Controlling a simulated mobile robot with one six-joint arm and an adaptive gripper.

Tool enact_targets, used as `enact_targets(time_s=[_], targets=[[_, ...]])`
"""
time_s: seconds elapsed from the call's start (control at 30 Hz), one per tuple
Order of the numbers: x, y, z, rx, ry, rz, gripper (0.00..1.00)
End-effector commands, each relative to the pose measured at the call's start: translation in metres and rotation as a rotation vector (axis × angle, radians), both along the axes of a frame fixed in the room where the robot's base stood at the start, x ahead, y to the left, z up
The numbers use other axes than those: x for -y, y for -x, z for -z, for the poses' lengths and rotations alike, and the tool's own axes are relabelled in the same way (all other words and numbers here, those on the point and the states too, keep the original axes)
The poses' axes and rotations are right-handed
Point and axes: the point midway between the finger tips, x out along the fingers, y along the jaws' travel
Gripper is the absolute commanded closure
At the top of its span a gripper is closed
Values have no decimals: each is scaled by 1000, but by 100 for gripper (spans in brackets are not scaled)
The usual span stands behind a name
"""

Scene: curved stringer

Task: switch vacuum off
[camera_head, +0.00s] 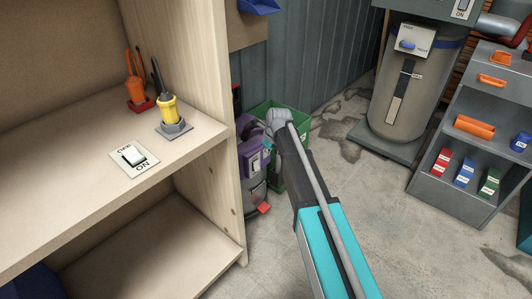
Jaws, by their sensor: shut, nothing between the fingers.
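No vacuum is clearly labelled. A tall grey cylinder (412,100) with a blue band stands at the back right. Its front carries a white plate with a blue switch (407,45), whose lettering is too small to read. Another switch plate (463,8), reading ON, is cut by the top edge. My teal arm reaches up from the bottom to a grey joint near the centre. I cannot make out my gripper beyond it.
The wooden shelf unit (215,110) fills the left; an orange tool (135,78) and a yellow tool (167,108) stand on it. A purple and grey object (252,160) and a green bin (296,121) are beside its edge. A grey rack (458,190) stands right. The floor between is clear.

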Motion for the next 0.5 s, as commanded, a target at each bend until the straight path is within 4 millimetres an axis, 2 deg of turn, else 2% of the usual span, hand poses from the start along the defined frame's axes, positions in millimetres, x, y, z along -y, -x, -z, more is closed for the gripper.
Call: enact_targets(time_s=[0.03, 0.2, 0.5], targets=[[0, 1, -9, 0, 0, 0, 100], [2, 2, -22, 0, 0, 0, 100], [3, 3, -36, 0, 0, -1, 100]])
